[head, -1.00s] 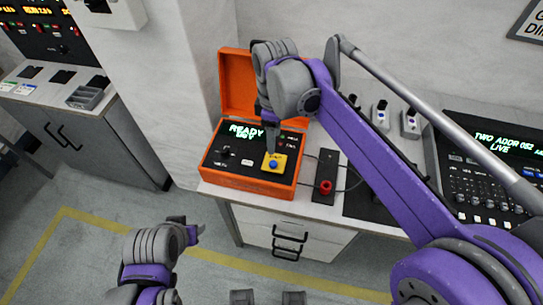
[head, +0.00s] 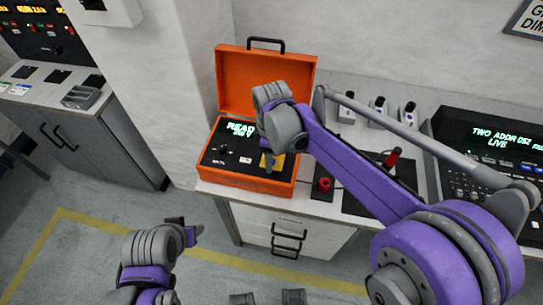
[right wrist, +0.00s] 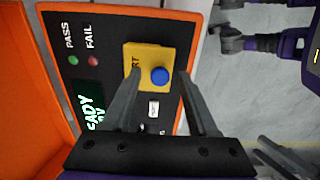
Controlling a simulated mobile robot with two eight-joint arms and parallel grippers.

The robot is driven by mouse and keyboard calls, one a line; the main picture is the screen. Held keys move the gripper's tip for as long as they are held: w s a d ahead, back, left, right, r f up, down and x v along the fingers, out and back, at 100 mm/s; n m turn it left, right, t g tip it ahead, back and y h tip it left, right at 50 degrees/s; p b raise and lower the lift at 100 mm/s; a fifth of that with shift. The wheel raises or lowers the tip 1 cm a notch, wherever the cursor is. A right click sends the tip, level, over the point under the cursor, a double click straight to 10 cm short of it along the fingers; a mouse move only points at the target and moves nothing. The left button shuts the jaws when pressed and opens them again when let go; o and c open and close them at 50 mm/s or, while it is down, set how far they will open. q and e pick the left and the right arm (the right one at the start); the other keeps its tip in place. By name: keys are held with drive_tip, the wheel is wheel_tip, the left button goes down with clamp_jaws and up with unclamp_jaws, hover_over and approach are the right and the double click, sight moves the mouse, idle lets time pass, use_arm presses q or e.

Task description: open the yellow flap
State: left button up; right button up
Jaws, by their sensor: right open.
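The yellow square piece (head: 278,163) lies on the front right of the orange case's (head: 240,180) black panel, partly hidden by my right gripper in the head view. In the right wrist view the yellow piece (right wrist: 134,56) carries a round blue button (right wrist: 160,76) and part of a label. I cannot tell a separate flap from it. My right gripper (head: 268,161) is above it; in the right wrist view its open fingers (right wrist: 161,80) straddle the button with nothing held. Contact cannot be told. My left gripper (head: 192,234) is low at left, away from the case; its jaws are unclear.
The case's orange lid (head: 262,75) stands open behind the panel. A red knob (head: 323,184) and a red-topped handle (head: 392,158) are right of the case. A lighting console (head: 490,150) is at far right. Floor in front is clear.

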clamp_jaws()
drive_tip(key=shift+w+r, duration=0.1)
drive_tip(key=g, duration=0.1)
drive_tip(key=w+r+g, duration=0.1)
drive_tip(key=g+y, duration=0.1)
drive_tip(key=shift+w+d+r+g, duration=0.15)
drive_tip(key=shift+w+d+g, duration=0.1)
drive_tip(key=shift+g, duration=0.15)
drive_tip(key=shift+w+d+r+g+y, duration=0.2)
drive_tip(key=shift+w+g+y, duration=0.15)
drive_tip(key=shift+g, duration=0.35)
drive_tip(key=shift+w+d+r+g+y, duration=0.15)
drive_tip(key=shift+w+g+y, duration=0.15)
drive_tip(key=shift+g, duration=0.4)
drive_tip(key=shift+a, duration=0.1)
